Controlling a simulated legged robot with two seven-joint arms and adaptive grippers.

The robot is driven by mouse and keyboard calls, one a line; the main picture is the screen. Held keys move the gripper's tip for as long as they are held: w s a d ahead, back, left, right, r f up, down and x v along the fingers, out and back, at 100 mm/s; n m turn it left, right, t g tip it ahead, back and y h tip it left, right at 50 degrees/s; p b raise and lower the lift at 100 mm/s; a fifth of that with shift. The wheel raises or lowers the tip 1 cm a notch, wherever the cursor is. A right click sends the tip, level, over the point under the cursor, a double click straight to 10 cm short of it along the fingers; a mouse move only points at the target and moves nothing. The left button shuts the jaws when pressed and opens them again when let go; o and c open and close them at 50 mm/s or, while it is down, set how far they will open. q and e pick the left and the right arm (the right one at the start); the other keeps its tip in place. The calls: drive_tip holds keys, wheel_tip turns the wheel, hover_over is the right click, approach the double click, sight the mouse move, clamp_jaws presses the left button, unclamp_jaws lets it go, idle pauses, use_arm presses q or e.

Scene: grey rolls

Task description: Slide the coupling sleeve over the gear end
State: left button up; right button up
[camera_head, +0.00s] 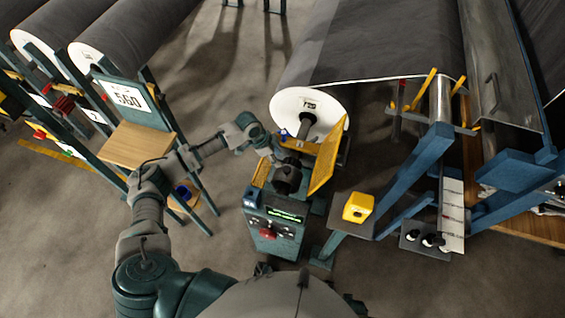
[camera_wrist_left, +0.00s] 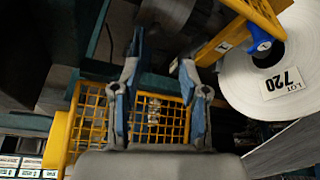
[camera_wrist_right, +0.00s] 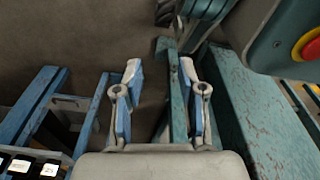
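In the head view a dark cylindrical piece (camera_head: 287,178), which looks like the coupling sleeve, sits on top of the green machine. A dark shaft end (camera_head: 307,121) sticks out of the white face of the large grey roll beyond it; gear teeth are too small to make out. My left gripper (camera_head: 276,155) is just above and left of the dark piece. In the left wrist view its fingers (camera_wrist_left: 159,68) are apart with nothing between them, and yellow mesh shows behind. My right gripper (camera_wrist_right: 160,70) is open and empty in its wrist view; the head view does not show it.
Yellow guards (camera_head: 327,160) flank the dark piece. The green machine (camera_head: 275,235) has a red button in front. A yellow box (camera_head: 358,207) stands on a stand to its right. A blue-handled part (camera_wrist_left: 260,45) is near the roll face. Green-blue beams (camera_wrist_right: 250,115) lie close to my right gripper.

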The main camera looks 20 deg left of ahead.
use_arm(q)
drive_tip(key=shift+v, duration=1.65)
